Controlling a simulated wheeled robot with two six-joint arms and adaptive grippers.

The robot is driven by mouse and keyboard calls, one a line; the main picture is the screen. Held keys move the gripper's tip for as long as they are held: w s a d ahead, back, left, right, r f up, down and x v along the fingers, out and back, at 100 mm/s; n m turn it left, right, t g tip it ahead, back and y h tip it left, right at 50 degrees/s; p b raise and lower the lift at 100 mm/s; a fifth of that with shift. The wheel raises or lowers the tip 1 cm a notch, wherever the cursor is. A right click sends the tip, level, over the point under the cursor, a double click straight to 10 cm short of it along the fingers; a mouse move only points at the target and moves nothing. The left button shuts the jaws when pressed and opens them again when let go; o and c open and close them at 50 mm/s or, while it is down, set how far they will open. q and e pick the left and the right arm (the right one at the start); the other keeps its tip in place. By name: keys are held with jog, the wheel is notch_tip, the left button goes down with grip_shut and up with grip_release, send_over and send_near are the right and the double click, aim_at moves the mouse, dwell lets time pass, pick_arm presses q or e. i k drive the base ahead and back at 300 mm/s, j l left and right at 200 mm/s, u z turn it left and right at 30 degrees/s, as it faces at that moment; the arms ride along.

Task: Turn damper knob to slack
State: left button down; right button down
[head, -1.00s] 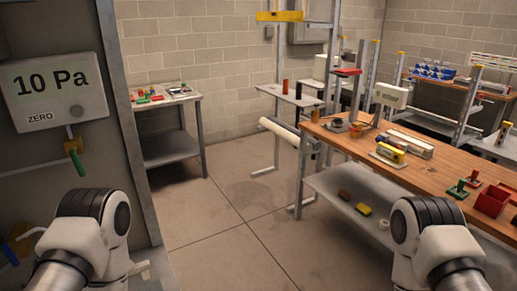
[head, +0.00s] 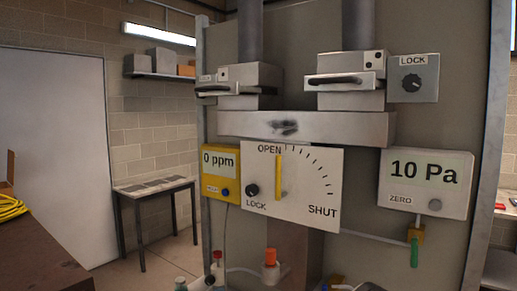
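The damper plate (head: 312,165) is a white panel on the grey cabinet, marked OPEN at the top, SHUT at lower right and LOCK at lower left. Its yellow lever (head: 278,177) stands upright below OPEN. A small round black knob (head: 252,190) sits just above the word LOCK on this plate. A second black knob (head: 411,84) is on a grey box marked LOCK at the upper right. The pictures do not say which knob is the damper knob, and no slack mark is readable. Neither of my grippers is in view.
A yellow meter (head: 221,172) reads 0 ppm, left of the plate. A white gauge (head: 427,184) reads 10 Pa, on the right. Pipes and an orange-capped fitting (head: 270,258) are below. A small table (head: 154,187) stands at left, with bare floor before it.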

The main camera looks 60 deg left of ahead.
aim_at(251, 190)
jog(key=u, duration=1.6)
